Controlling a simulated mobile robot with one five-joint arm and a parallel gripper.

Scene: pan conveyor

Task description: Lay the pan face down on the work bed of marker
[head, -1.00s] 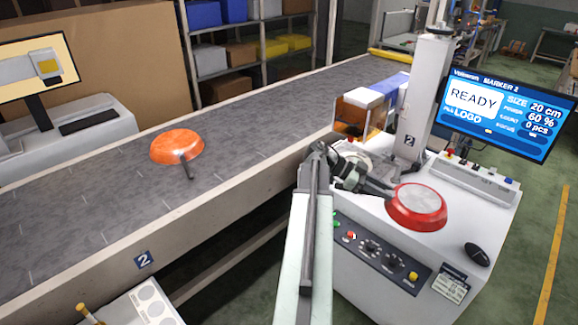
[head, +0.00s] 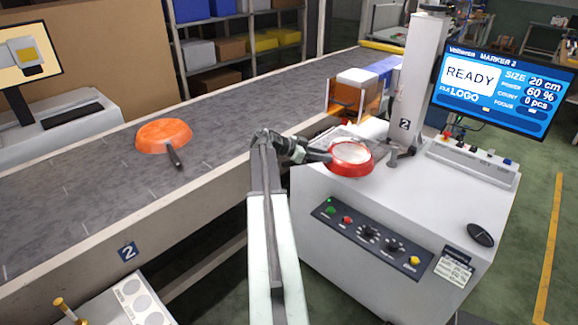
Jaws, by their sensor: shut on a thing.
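A red pan (head: 351,165) with a pale grey round face upward is at the marker, near the foot of its column. I cannot tell for sure whether that face is its base or its inside. My gripper (head: 318,156) is shut on its short dark handle, at the pan's left. The marker's light grey work bed (head: 333,135) shows just behind the pan; the pan hides part of it. I cannot tell whether the pan touches the bed or hangs above it. The marker's screen (head: 505,88) reads READY, 20 cm, 60 %, 0 pcs.
An orange see-through guard (head: 350,103) is behind the bed. An orange pan (head: 163,135) lies on the grey conveyor (head: 90,180) at left. The white cabinet top (head: 420,195) is clear at front right, apart from a black mouse (head: 480,235).

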